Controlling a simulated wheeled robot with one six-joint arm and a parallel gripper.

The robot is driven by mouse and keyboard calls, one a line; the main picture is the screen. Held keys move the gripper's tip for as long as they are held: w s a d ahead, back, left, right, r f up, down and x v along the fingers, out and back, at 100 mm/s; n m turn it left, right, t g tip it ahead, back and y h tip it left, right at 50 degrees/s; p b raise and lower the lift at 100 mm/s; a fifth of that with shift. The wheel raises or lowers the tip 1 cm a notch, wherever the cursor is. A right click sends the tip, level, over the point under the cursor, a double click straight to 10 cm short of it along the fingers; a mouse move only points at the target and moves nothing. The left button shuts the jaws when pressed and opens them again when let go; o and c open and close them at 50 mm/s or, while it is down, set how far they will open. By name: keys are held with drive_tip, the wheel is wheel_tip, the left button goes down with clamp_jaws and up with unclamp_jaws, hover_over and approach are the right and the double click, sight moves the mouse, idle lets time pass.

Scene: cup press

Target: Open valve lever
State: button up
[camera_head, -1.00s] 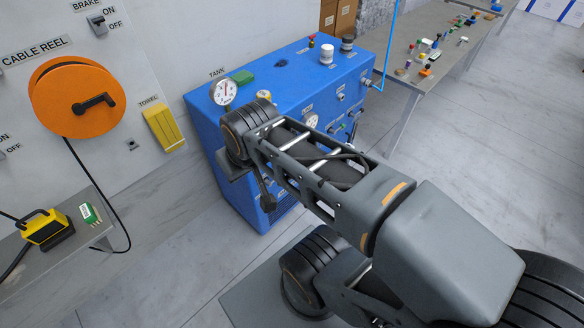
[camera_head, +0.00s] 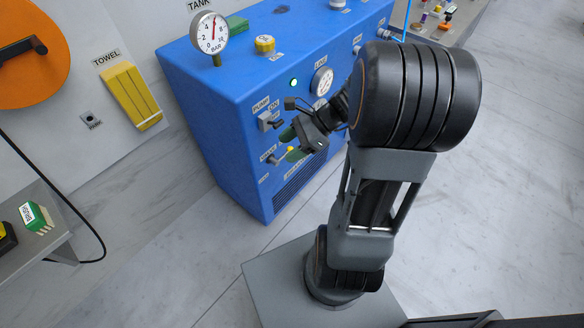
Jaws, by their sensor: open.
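The valve lever (camera_head: 292,149) shows as a small yellow handle on the front of the blue machine, low at its left, by a grey fitting. My gripper (camera_head: 290,144) is in front of that panel, with its green-tipped fingers spread. The yellow handle appears between or just behind the fingertips. I cannot tell whether they touch it. Part of the lever is hidden by the fingers.
A pump switch (camera_head: 269,122) sits just above the lever on the blue machine (camera_head: 230,130). A tank gauge (camera_head: 210,32) and yellow knob (camera_head: 264,44) stand on top. A line gauge (camera_head: 321,81) is at right.

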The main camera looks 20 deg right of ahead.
drive_tip(key=w+d+f+m+t+b, duration=0.3)
drive_tip(key=d+f+m+t+b, duration=0.4)
drive_tip(key=f+m, duration=0.45)
drive_tip(key=w+d+f+m+t+b, duration=0.2)
drive_tip(key=d+f+m+t+b, duration=0.6)
drive_tip(key=f, duration=0.6)
drive_tip(key=w+a, duration=0.2)
drive_tip(key=w, duration=0.1)
drive_tip(key=w+a+g+b, duration=0.1)
drive_tip(key=w+a, duration=0.1)
drive_tip(key=w, duration=0.2)
drive_tip(key=w+a+g, duration=0.1)
drive_tip(key=w+a, duration=0.2)
drive_tip(key=w, duration=0.1)
drive_tip(key=shift+r+m+b, duration=0.35)
drive_tip(key=shift+b, duration=0.05)
drive_tip(key=shift+y, duration=0.3)
clamp_jaws()
